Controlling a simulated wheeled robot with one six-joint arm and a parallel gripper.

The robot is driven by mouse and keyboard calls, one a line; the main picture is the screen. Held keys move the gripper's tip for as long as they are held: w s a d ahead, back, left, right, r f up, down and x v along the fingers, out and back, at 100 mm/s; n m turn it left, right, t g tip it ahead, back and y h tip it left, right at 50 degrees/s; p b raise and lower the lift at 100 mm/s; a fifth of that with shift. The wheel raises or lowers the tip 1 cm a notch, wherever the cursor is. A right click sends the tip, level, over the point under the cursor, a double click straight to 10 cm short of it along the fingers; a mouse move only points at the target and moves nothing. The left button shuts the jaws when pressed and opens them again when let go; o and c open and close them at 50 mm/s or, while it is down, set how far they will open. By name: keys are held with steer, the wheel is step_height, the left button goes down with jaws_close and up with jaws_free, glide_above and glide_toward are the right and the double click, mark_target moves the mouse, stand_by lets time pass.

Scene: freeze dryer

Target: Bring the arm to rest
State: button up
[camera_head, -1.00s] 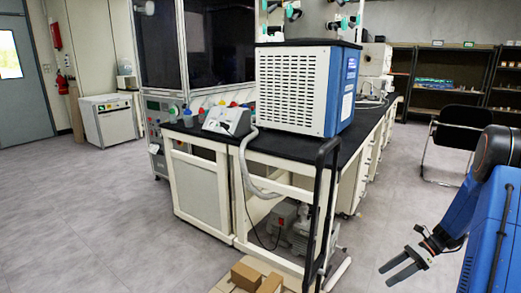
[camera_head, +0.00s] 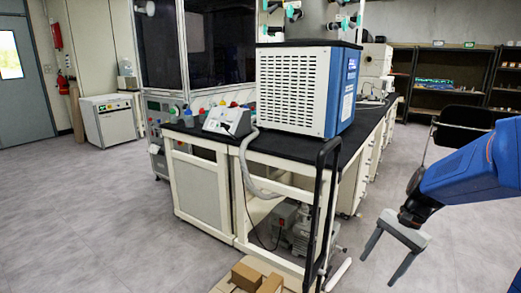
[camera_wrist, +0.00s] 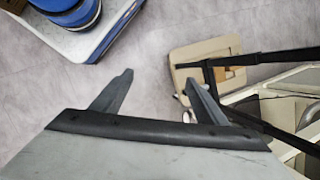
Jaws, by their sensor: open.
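My gripper (camera_head: 386,258) is at the lower right of the head view, to the right of the lab bench and clear of it. Its two fingers point down and to the left, spread apart, with nothing between them. My blue arm reaches in from the right edge. In the wrist view my gripper (camera_wrist: 160,92) shows both dark fingers apart over the grey floor. The right finger overlaps the edge of a beige cart or pallet in the picture; I see no contact.
The lab bench (camera_head: 205,142) holds the white and blue freeze dryer (camera_head: 295,92). A black chair (camera_head: 455,128) stands behind my arm. The floor at left is free.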

steer(key=s+a+r+n+t+h, duration=0.2)
steer(key=s+n, duration=0.3)
steer(key=s, duration=0.3)
steer(key=s+a+r+n+t+h, duration=0.2)
steer(key=s+r+n, duration=0.3)
steer(key=s, duration=0.4)
steer(key=shift+a+n+t, duration=0.55)
steer(key=shift+n+t, duration=0.25)
